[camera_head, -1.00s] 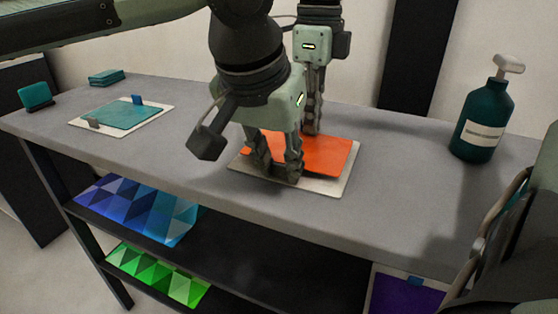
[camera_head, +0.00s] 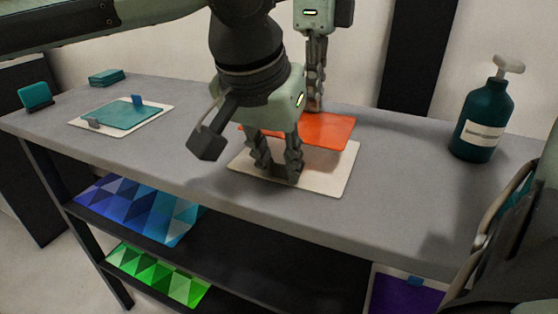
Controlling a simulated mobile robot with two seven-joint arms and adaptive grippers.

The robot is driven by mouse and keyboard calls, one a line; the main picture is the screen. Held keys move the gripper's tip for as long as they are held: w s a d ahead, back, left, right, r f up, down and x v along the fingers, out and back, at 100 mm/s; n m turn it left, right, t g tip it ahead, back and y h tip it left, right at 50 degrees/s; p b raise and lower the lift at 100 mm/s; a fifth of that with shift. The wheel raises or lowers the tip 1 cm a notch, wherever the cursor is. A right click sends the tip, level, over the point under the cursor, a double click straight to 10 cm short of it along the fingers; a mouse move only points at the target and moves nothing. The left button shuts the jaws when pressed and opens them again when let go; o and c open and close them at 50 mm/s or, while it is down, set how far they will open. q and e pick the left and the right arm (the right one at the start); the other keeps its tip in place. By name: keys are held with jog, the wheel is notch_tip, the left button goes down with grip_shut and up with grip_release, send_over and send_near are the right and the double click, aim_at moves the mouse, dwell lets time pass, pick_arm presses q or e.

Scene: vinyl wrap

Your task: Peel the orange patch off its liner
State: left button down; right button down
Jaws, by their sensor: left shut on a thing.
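The orange patch (camera_head: 328,131) is raised above its off-white liner (camera_head: 325,180), with a gap and shadow between them. My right gripper (camera_head: 315,107) is shut on the patch's far edge and holds it up. My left gripper (camera_head: 278,174) is at the near left part of the liner, shut on the liner; the exact grip is hard to see. The liner lies flat on the grey bench. My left gripper hides the left part of the patch, so I cannot tell whether any of it still touches the liner.
A teal patch (camera_head: 130,115) on a white liner lies at the left of the bench (camera_head: 408,165). A dark teal pump bottle (camera_head: 482,120) stands at the right. Patterned sheets (camera_head: 140,208) lie on the shelves below.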

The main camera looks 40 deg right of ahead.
jog(key=shift+r, duration=1.4)
pick_arm(q)
jog(key=c, duration=1.2)
grip_release()
jog(key=v, duration=1.2)
